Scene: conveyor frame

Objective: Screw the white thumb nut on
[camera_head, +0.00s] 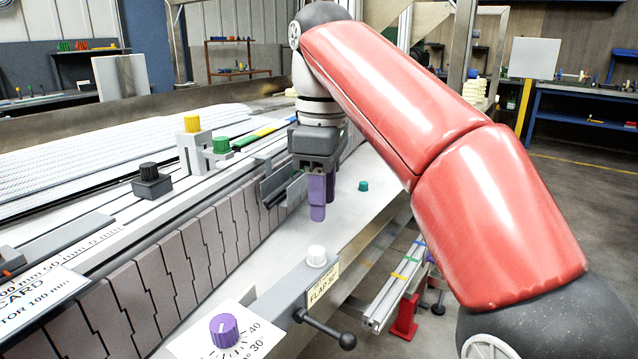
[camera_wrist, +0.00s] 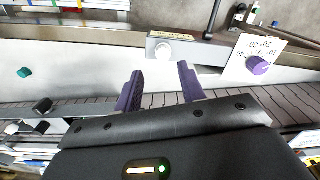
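The white thumb nut (camera_head: 316,256) sits on top of a grey block beside the label reading FLAP 30°. In the wrist view the white thumb nut (camera_wrist: 163,50) shows on the grey block, ahead of the fingers and apart from them. My gripper (camera_head: 318,207) hangs above the grey surface with its purple fingers pointing down, behind the block in the head view. In the wrist view my gripper (camera_wrist: 160,82) has its two purple fingers spread with nothing between them. Whether the nut is seated on a thread cannot be seen.
A purple dial (camera_head: 224,330) stands on a white scale plate at the front. A black ball-ended lever (camera_head: 347,341) juts from the block. A teal knob (camera_head: 363,186) lies farther back. Yellow (camera_head: 192,123), green (camera_head: 221,144) and black (camera_head: 148,170) knobs stand along the left rail.

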